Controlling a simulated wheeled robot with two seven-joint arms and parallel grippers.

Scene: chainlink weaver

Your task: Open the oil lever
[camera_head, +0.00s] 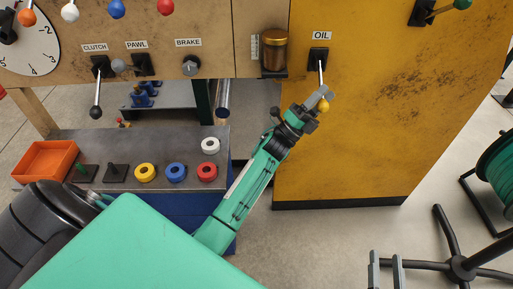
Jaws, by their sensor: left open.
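The oil lever (320,72) sits under the OIL label on the yellow panel. Part of the lower rod is hidden by the fingers. My right gripper (386,272) shows at the bottom edge as two grey fingers spread apart, with nothing between them.
A glass oil jar (274,51) is left of the lever. The brake knob (190,66), pawl lever (140,64) and clutch lever (96,90) are further left. A bench (130,143) holds coloured rings and an orange tray (45,161). A green reel (498,165) stands at right.

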